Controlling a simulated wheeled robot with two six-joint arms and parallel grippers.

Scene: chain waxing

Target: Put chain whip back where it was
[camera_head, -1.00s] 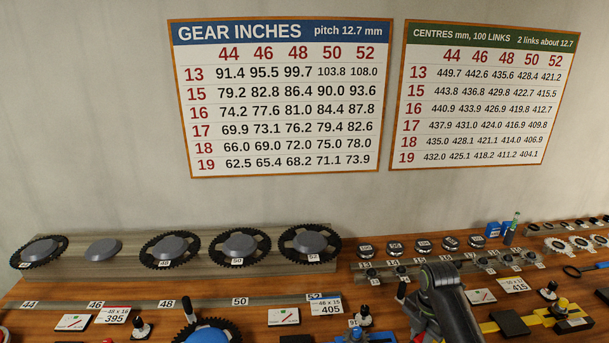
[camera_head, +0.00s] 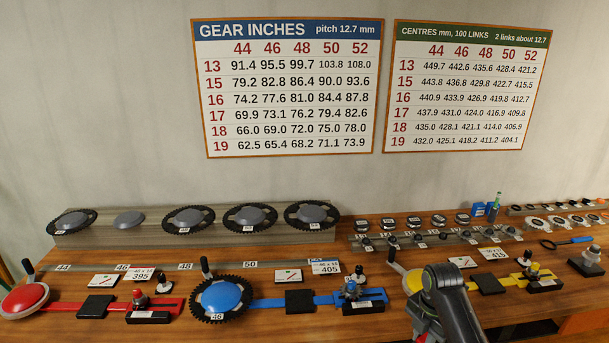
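A tool with a blue handle and a dark ring-shaped end (camera_head: 548,244) lies on the bench at the right in the head view; it looks like the chain whip, but it is too small to be sure. Nothing holds it. My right arm rises from the bottom edge, right of centre, well to the left of this tool. It covers part of the yellow station. Its gripper fingers are not visible. My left arm and gripper are out of view.
Red (camera_head: 88,308), blue (camera_head: 265,303) and yellow (camera_head: 515,287) stations line the front of the bench. Large chainrings (camera_head: 187,230) stand on a grey rack behind. Small sprockets (camera_head: 388,223) sit at centre right. A blue box and green-topped bottle (camera_head: 494,208) stand behind.

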